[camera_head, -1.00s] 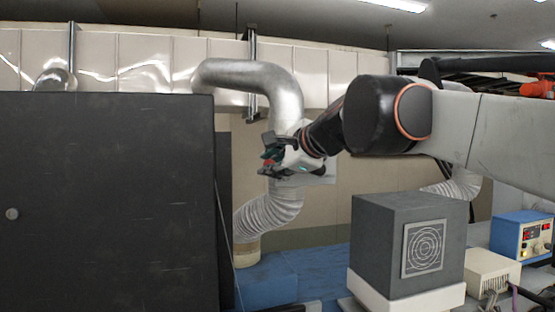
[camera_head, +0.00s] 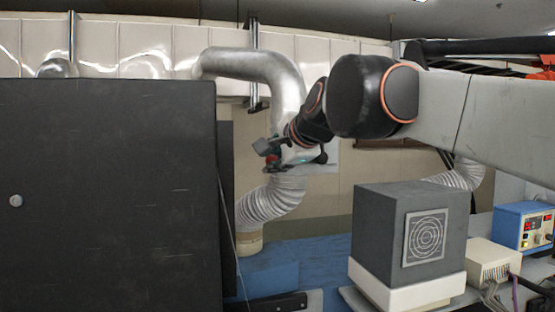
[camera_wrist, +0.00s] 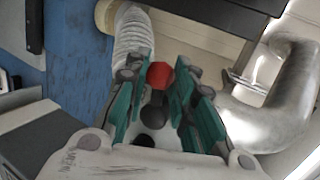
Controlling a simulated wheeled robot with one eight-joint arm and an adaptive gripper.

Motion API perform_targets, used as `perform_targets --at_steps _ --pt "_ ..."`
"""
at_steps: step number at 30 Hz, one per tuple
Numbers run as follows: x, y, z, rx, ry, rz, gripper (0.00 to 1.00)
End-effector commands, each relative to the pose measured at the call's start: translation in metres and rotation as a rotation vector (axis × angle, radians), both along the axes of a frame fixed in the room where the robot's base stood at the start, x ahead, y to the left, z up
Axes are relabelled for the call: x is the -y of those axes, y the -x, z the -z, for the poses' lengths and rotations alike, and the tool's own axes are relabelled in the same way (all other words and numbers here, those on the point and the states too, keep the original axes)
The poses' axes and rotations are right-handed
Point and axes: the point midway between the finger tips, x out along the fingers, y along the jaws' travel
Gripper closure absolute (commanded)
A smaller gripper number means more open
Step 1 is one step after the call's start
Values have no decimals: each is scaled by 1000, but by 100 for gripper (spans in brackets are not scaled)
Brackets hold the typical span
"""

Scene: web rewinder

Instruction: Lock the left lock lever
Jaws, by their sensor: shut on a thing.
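My gripper (camera_head: 267,148) is at the far end of my arm, in front of the silver duct in the head view. In the wrist view its teal-lined fingers (camera_wrist: 165,84) stand on both sides of a dark lock lever (camera_wrist: 179,100) with a red ball knob (camera_wrist: 159,75). My gripper is shut on this lever, with the red knob showing between the fingertips. A bit of red also shows at the gripper in the head view. The lever's base is hidden, and I cannot tell its exact angle.
A large dark panel (camera_head: 105,195) fills the left of the head view. A silver duct (camera_head: 285,90) runs behind the gripper into a ribbed hose (camera_head: 270,202). A grey box (camera_head: 390,230) and a blue power unit (camera_head: 522,226) stand at the right.

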Motion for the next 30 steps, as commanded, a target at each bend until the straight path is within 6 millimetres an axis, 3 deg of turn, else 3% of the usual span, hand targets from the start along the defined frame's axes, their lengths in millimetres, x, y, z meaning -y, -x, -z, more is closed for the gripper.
perform_targets --at_steps 4,5,7,20,30 --pt "0 0 1 -3 1 -1 100" --pt "0 0 1 -3 1 -1 72" --pt "0 0 1 -2 0 -1 56" --pt "2 5 -2 -1 -1 -1 55" --pt "25 55 -25 -3 -1 1 55"
